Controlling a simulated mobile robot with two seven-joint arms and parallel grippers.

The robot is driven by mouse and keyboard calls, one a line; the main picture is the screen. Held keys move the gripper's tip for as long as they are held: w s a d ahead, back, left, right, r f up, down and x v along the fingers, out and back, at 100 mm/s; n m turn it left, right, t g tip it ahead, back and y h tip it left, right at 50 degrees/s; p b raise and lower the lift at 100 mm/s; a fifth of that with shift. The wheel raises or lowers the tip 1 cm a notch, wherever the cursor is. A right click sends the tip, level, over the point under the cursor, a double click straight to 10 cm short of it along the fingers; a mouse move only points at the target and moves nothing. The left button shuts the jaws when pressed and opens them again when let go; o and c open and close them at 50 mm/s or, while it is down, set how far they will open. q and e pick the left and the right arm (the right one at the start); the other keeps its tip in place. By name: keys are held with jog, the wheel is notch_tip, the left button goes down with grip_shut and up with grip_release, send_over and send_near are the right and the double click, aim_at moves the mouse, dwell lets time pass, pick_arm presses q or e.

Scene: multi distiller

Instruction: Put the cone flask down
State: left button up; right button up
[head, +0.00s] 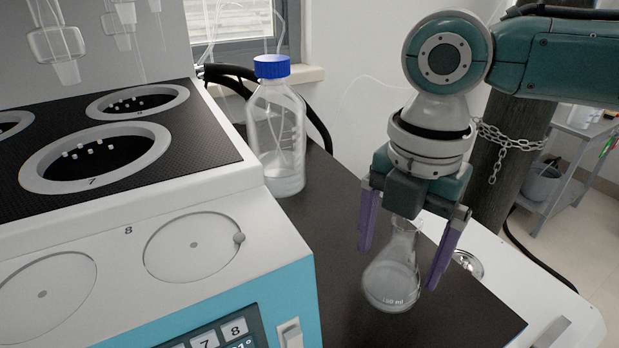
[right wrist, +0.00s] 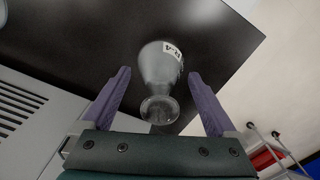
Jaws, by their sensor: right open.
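The cone flask (head: 391,277) is clear glass with a "150 ml" label. It stands upright on the dark bench top (head: 340,262), near its right part. My right gripper (head: 402,268) is above and around it, with its purple fingers apart on either side of the flask and its neck between them. In the right wrist view the flask (right wrist: 160,75) lies between the open fingers (right wrist: 158,80), with a gap on both sides. My left gripper is not in view.
A blue-capped glass bottle (head: 277,135) stands at the back of the bench. The distiller (head: 215,215) with several wells fills the left side. A small round metal object (head: 467,264) lies right of my gripper. Bare bench lies in front of the flask.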

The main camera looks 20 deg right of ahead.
pick_arm(q)
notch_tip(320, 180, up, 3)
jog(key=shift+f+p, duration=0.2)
jog(key=shift+p, duration=1.05)
pick_arm(e)
notch_tip(320, 180, up, 12)
jog(key=shift+r, duration=0.15)
